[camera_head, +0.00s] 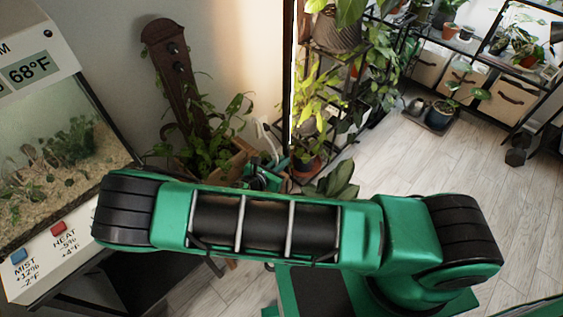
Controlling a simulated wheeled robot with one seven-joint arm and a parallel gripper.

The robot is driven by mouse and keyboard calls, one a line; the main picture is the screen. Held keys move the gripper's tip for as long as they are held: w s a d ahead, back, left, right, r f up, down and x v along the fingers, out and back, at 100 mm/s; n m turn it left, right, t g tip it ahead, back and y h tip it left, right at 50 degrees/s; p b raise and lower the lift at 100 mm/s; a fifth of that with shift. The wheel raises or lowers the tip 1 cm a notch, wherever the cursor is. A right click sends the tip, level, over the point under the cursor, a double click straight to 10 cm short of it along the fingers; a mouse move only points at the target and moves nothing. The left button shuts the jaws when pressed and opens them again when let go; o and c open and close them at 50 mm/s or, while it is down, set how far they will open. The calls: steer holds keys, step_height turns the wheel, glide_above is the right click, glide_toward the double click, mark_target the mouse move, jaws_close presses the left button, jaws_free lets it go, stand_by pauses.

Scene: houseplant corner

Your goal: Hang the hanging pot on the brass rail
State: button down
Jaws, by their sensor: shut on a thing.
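My green arm lies across the lower middle of the head view, and its thick forearm link hides much of what is behind and below it. Small green and dark parts that look like my wrist show just past the link, in front of the plants. My gripper's fingers cannot be made out, nor can anything between them. I cannot pick out the hanging pot or the brass rail for certain in this view.
A glass terrarium (62,165) with a control panel stands at the left. A brown pegged board (172,62) and a leafy trailing plant (212,130) stand behind my arm. A plant rack (335,85) stands at the centre.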

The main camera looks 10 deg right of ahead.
steer(key=c, duration=1.9)
jaws_free()
steer(key=v, duration=1.2)
